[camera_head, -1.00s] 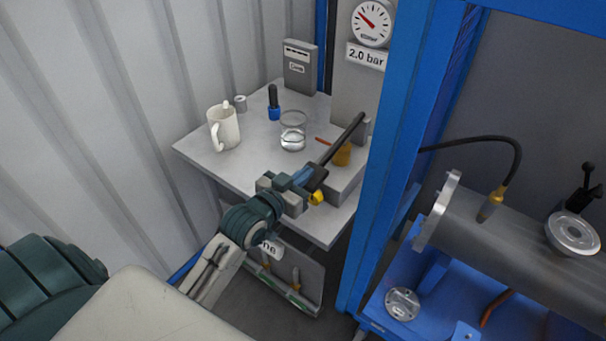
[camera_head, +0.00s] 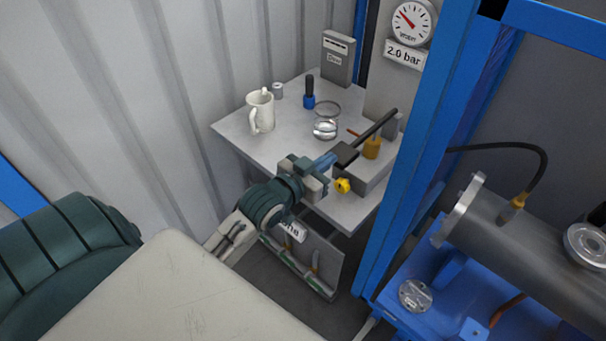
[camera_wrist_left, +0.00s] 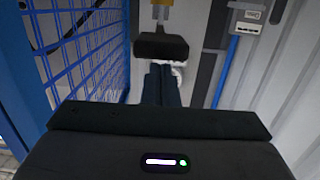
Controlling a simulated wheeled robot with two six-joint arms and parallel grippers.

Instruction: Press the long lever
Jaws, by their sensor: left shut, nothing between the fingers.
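The long lever (camera_head: 378,127) is a dark bar on a grey box (camera_head: 372,184) at the right side of the small table. It slants down toward the left and ends in a black block-shaped pad (camera_head: 345,154). The pad also shows in the left wrist view (camera_wrist_left: 160,46), just beyond the fingertips. My left gripper (camera_head: 326,163) is shut and empty, with its fingertips right at the pad. I cannot tell whether they touch it. My right gripper is not in view.
The table (camera_head: 240,128) holds a white mug (camera_head: 261,111), a glass dish (camera_head: 326,128) and a blue-based black handle (camera_head: 309,93). A yellow knob (camera_head: 342,186) is near the gripper. A blue post (camera_head: 425,150) stands close right. A gauge (camera_head: 412,22) hangs behind.

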